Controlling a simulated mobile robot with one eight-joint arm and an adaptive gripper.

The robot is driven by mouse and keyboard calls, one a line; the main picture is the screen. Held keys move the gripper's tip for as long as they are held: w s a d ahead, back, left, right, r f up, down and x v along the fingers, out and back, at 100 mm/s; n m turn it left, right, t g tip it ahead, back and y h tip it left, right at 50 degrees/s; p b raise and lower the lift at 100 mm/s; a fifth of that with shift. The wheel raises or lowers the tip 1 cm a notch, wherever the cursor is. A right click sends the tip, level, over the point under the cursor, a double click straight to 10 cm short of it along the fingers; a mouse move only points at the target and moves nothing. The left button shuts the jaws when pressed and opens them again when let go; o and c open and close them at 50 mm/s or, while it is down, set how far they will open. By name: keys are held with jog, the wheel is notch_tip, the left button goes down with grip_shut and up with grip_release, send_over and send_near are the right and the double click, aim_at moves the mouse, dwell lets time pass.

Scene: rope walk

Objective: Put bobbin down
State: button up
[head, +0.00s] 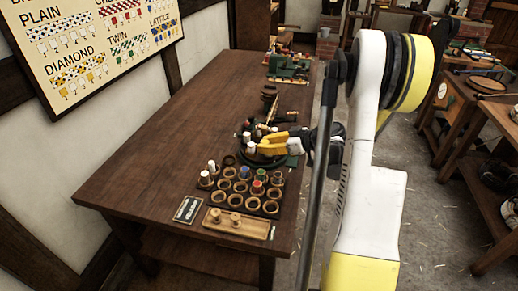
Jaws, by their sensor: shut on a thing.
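My gripper (262,144), with yellow fingers, reaches in from the right over the round green braiding stand (292,160) near the table's right edge. It is shut on a bobbin, which is mostly hidden by the fingers; its colour is not clear. A white-topped bobbin (251,148) shows right by the fingertips; I cannot tell if it is the held one. More bobbins crowd the stand behind the fingers. In front is a rack of round wooden cups (240,187). Several cups look empty.
A light wooden tray (230,231) with two wooden pegs lies at the table's front, beside a small dark plaque (188,210). The table's (165,135) left side is bare. Green equipment (288,68) stands at its far end. A pattern board (95,50) hangs on the wall.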

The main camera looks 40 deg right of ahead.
jog(key=s+d+r+m+t+h, duration=0.1)
jog(key=s+d+r+m+h, duration=0.15)
jog(key=d, duration=0.55)
jog(key=s+d+r+m+h, duration=0.1)
jog(key=s+d+m+h, duration=0.15)
jog(key=d, duration=0.65)
jog(key=shift+n, duration=0.4)
jog(key=w+a+f+b, duration=0.1)
jog(key=w+f, duration=0.1)
jog(key=w, duration=0.1)
jog(key=w+a+f+b, duration=0.2)
jog(key=w, duration=0.1)
jog(key=w+a+f+b, duration=0.1)
jog(key=w+f, duration=0.1)
jog(key=w, duration=0.1)
jog(key=shift+w+a+f+b, duration=0.25)
jog(key=shift+a+f+b, duration=0.1)
jog(key=shift+f+b, duration=0.05)
jog(key=shift+w+a+f, duration=0.1)
jog(key=shift+w, duration=0.05)
jog(key=shift+f+b, duration=1.05)
jog(key=shift+f, duration=0.85)
jog(key=shift+f, duration=0.2)
jog(key=o, duration=0.9)
jog(key=shift+o, duration=0.3)
